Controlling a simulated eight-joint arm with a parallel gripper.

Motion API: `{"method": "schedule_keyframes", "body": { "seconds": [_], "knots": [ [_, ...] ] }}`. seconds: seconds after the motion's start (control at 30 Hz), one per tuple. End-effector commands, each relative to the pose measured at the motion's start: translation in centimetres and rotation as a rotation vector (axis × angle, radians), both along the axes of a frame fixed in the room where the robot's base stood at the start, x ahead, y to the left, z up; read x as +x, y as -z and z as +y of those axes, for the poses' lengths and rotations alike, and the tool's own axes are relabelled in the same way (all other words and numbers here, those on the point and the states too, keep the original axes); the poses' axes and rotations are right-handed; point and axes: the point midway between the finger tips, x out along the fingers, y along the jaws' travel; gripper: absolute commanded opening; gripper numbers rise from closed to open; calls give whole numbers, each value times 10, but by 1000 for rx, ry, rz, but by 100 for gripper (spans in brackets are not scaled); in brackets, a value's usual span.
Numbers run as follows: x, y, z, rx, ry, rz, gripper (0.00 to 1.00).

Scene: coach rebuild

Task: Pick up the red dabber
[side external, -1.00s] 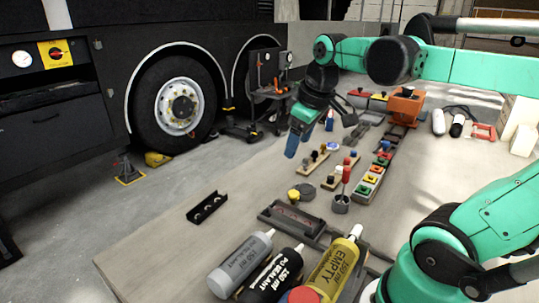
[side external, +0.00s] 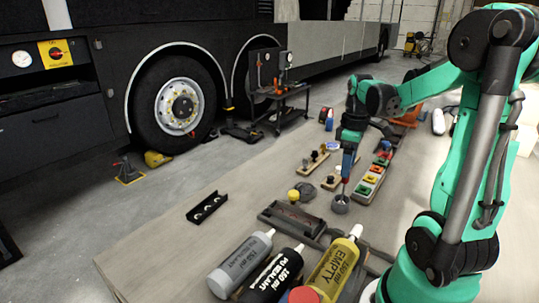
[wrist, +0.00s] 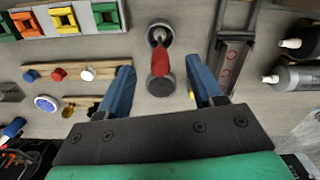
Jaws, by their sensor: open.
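The red dabber (wrist: 160,52) stands upright in a small round metal pot (wrist: 158,29) in the wrist view. In the side view the pot (side external: 340,206) sits on the bench, and the dabber is mostly hidden by my gripper (side external: 347,172). In the wrist view my gripper (wrist: 160,66) is open, with one blue finger on each side of the dabber's line and visible space on both sides. I cannot tell whether the fingertips are down at the handle's height.
A dark round disc (wrist: 161,87) lies near the pot. A strip of coloured blocks (side external: 369,182), a dark tray (side external: 292,217) and a yellow-topped knob (side external: 293,195) are close by. Several sealant tubes (side external: 241,264) lie at the front. Bare bench shows at left.

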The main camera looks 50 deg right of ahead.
Motion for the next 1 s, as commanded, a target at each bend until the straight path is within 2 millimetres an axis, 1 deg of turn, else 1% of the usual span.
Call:
{"method": "schedule_keyframes", "body": {
  "seconds": [0.4, 0.57, 0.8, 0.83, 0.87, 0.9, 0.97, 1.0],
  "knots": [
    [1, 44, 0, -3, 0, -1, 60],
    [0, 52, 0, -3, 0, -1, 60],
    [0, 53, 1, -3, 0, -1, 60],
    [0, 53, 1, -3, 1, -1, 57],
    [0, 53, 1, -3, 1, -1, 49],
    [0, 53, 1, -3, 0, -1, 37],
    [0, 53, 1, -3, 1, -1, 20],
    [0, 52, 1, -3, 1, -1, 9]
  ]
}}
